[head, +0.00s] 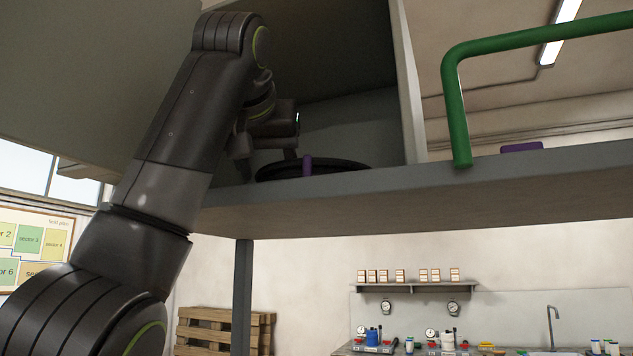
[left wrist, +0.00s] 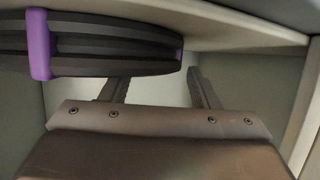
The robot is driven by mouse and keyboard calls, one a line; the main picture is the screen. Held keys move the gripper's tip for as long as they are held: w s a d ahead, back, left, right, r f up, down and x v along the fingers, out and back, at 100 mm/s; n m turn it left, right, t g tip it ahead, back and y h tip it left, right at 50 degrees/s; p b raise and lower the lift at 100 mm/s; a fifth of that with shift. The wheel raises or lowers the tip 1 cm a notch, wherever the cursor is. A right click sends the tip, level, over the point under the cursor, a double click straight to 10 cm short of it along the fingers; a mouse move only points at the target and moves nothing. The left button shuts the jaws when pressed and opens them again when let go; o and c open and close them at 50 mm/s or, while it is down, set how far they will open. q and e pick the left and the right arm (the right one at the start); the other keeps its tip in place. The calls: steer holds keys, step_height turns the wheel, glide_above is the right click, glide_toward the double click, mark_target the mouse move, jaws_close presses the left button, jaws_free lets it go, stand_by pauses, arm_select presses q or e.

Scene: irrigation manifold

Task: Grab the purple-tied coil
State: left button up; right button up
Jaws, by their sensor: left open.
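The black coil (head: 338,167) lies flat on a raised shelf, inside a grey compartment, with a purple tie (head: 307,166) around its near side. My left gripper (head: 268,164) is open at the coil's left part, reaching into the compartment from the left. In the left wrist view the coil (left wrist: 120,45) fills the upper left, with its purple tie (left wrist: 39,45) at the far left. The open fingers (left wrist: 160,82) show below and right of it; the coil hides part of the left finger. I cannot tell whether they touch. My right gripper is not in view.
The shelf edge (head: 420,195) runs across in front, and an upright divider (head: 408,85) bounds the compartment on the right. Beyond it stand a green pipe (head: 455,110) and a purple object (head: 522,147). A wooden pallet (head: 222,318) and a cluttered bench (head: 440,350) are below.

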arm_select(q)
steer(key=shift+w+f, duration=0.25)
steer(key=shift+w, duration=0.4)
steer(key=shift+s, duration=0.2)
steer(key=shift+d, duration=0.1)
steer(key=shift+c, duration=0.9)
jaws_close()
